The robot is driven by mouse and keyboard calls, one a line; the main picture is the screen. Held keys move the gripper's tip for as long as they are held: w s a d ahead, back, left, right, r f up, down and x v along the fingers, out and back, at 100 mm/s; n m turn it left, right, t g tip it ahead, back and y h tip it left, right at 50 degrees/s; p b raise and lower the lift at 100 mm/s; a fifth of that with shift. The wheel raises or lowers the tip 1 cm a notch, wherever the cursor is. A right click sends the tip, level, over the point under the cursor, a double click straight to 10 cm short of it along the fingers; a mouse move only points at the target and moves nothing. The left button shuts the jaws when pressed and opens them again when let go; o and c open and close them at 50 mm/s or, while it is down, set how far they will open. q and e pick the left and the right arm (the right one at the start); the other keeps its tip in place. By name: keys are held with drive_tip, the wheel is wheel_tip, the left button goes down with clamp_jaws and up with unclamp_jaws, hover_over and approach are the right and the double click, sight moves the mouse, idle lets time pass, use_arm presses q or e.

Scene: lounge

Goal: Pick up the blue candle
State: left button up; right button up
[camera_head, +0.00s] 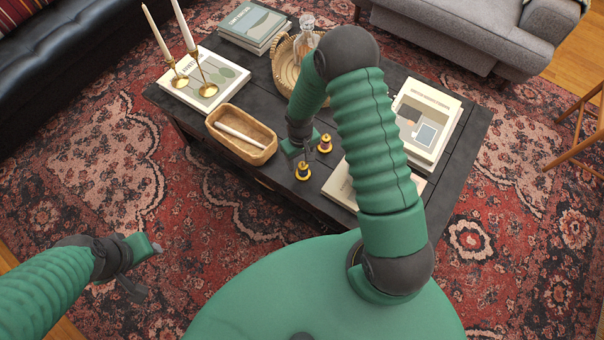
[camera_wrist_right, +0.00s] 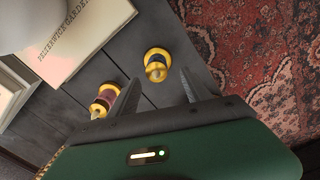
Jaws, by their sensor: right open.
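Two small yellow-ended items, like candles in holders, stand on the dark table (camera_head: 470,127). The nearer one (camera_head: 303,171) looks dark in the middle; in the right wrist view it (camera_wrist_right: 156,65) shows a greyish-blue centre, possibly the blue candle. The other (camera_head: 325,144) stands behind it; in the wrist view it (camera_wrist_right: 103,102) has a dark reddish-purple middle. My right gripper (camera_head: 306,151) is open and empty above them; in the wrist view its fingertips (camera_wrist_right: 160,78) straddle the line to the nearer item, apart from it. My left gripper (camera_head: 147,270) is open over the rug, away from the table.
A wooden tray (camera_head: 217,125) with a pale candle stands left of the items. A book (camera_head: 342,187) lies close on their right, partly behind my arm. Brass candlesticks (camera_head: 207,88), a glass decanter (camera_head: 307,37) in a basket and more books (camera_head: 425,115) fill the table.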

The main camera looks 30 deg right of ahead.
sight(305, 164)
drive_tip(key=f, duration=0.1)
drive_tip(key=f+b, duration=0.1)
drive_tip(key=f, duration=0.1)
drive_tip(key=s+d+f, duration=0.1)
drive_tip(key=f, duration=0.1)
drive_tip(key=shift+s+f+b, duration=0.1)
drive_tip(key=shift+b, duration=0.3)
drive_tip(key=shift+a+f, duration=0.1)
drive_tip(key=shift+f, duration=0.25)
drive_tip(key=shift+a+r, duration=0.15)
drive_tip(key=shift+a, duration=0.15)
drive_tip(key=shift+c, duration=0.9)
use_arm(q)
drive_tip(key=shift+s+d+f, duration=0.2)
drive_tip(key=shift+f, duration=0.6)
use_arm(e)
clamp_jaws()
